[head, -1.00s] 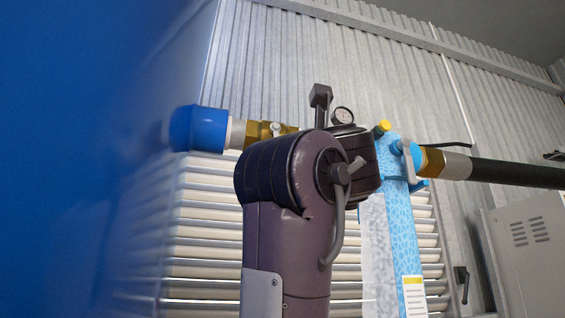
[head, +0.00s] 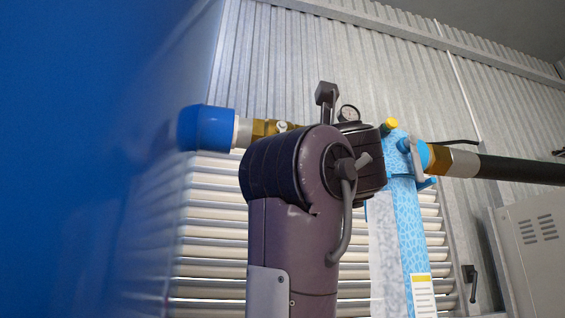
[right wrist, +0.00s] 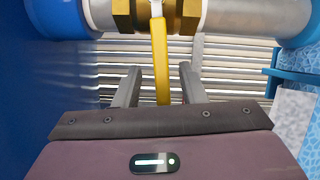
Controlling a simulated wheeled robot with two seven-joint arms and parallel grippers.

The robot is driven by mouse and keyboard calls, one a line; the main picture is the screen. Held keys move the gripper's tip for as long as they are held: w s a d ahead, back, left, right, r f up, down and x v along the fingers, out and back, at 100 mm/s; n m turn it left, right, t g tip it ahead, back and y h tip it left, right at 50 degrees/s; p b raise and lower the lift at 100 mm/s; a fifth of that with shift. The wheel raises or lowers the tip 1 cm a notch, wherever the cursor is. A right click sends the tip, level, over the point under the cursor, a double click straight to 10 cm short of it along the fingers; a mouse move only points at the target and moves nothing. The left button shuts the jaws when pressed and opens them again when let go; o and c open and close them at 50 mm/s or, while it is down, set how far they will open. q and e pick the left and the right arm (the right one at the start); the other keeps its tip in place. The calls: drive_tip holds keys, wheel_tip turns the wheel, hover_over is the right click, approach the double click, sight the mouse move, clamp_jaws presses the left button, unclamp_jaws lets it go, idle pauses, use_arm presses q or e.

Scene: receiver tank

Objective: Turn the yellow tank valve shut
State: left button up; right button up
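In the right wrist view the yellow valve lever (right wrist: 160,62) hangs down from a brass valve body (right wrist: 133,14) on a horizontal pipe. My right gripper (right wrist: 158,84) is open, with one finger on each side of the lever. Gaps show between the lever and both fingers, so it is not clamped. In the head view the brass valve body (head: 262,129) shows left of my dark purple arm, beside a blue pipe fitting (head: 210,128). The arm hides the lever and my right gripper there. My left gripper is in neither view.
A large blue tank wall (head: 80,160) fills the left. A light blue filter unit (head: 407,215) with a yellow cap (head: 390,125) stands right of my arm. A black hose (head: 520,169) runs right. Behind are a louvred panel (head: 205,240) and corrugated wall.

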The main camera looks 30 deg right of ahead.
drive_tip(key=b+v, duration=0.7)
drive_tip(key=shift+a, duration=0.25)
drive_tip(key=shift+s+f, duration=0.1)
drive_tip(key=shift+s, duration=0.05)
drive_tip(key=shift+c, duration=0.3)
